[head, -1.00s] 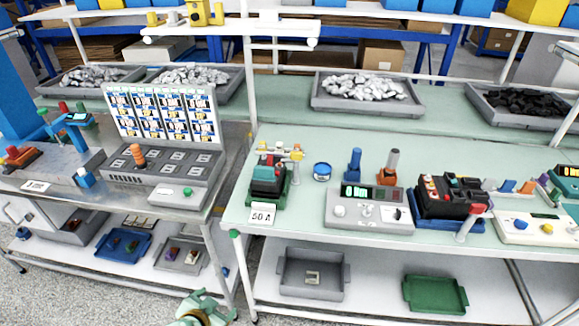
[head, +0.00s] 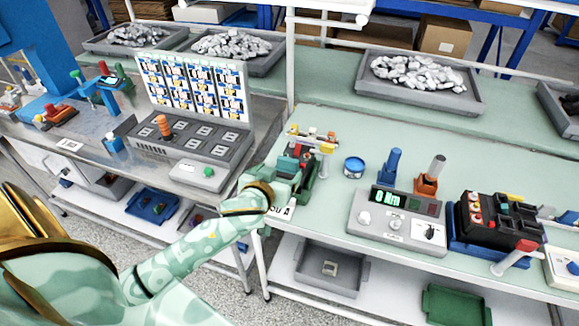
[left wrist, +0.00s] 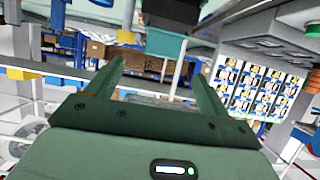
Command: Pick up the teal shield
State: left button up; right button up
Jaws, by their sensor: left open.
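The teal shield (left wrist: 164,46) shows in the left wrist view, on a dark breaker block (left wrist: 171,14); that view appears upside down. My left gripper (left wrist: 157,68) is open, its two green fingers pointing toward the shield, one on either side of it in the picture. I cannot tell whether they touch it. In the head view my left gripper (head: 289,172) is at the green breaker stand (head: 308,184) near the table's front left corner, and hides most of the shield. My right gripper is not in view.
A blue round tin (head: 354,167) stands just right of the stand. A grey meter box (head: 396,221) and a black device (head: 497,222) are farther right. Several small coloured pieces crowd behind the stand. The grey card panel (head: 195,100) is on the left bench.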

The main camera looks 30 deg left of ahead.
aim_at(287, 161)
pick_arm(q)
jog(key=x, duration=0.3)
jog(key=shift+w+f, duration=0.1)
jog(key=b+x, duration=0.1)
jog(key=x, duration=0.5)
jog(key=shift+w+a+r+b, duration=0.15)
jog(key=shift+a+r+b, duration=0.05)
jog(key=shift+b, duration=0.2)
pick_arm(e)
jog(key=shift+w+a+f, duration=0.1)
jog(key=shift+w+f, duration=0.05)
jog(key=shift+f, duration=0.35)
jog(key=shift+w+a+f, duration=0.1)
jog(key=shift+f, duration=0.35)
pick_arm(q)
jog(key=c, duration=1.1)
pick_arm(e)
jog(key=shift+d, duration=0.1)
